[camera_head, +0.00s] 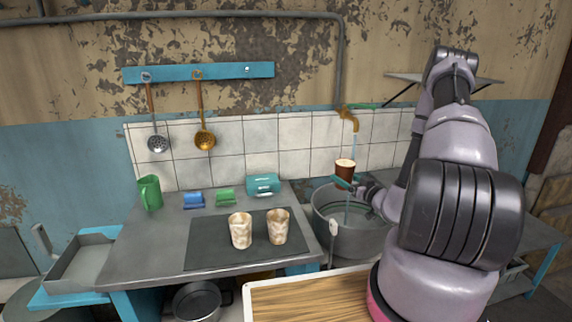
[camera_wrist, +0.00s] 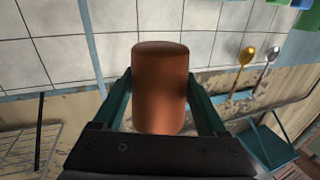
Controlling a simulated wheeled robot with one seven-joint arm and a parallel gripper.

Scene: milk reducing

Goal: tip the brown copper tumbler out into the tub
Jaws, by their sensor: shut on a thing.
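The brown copper tumbler (camera_head: 345,169) is held upright above the grey metal tub (camera_head: 322,228), below the brass tap. In the wrist view the tumbler (camera_wrist: 160,90) stands between the two green fingers. My gripper (camera_head: 344,182) is shut on it; its fingers also show in the wrist view (camera_wrist: 160,100). The tumbler's top looks light in the head view, but I cannot tell what is inside. The tub stands at the right of the counter, and my arm hides part of its right side.
The tap (camera_head: 348,116) has a stream of water running down behind the tumbler. Two mottled cups (camera_head: 240,231) stand on a dark mat (camera_head: 205,250). A green mug (camera_head: 149,192), blue and green items and a teal box (camera_head: 263,185) stand at the counter's back. A wooden board (camera_head: 300,297) is in front.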

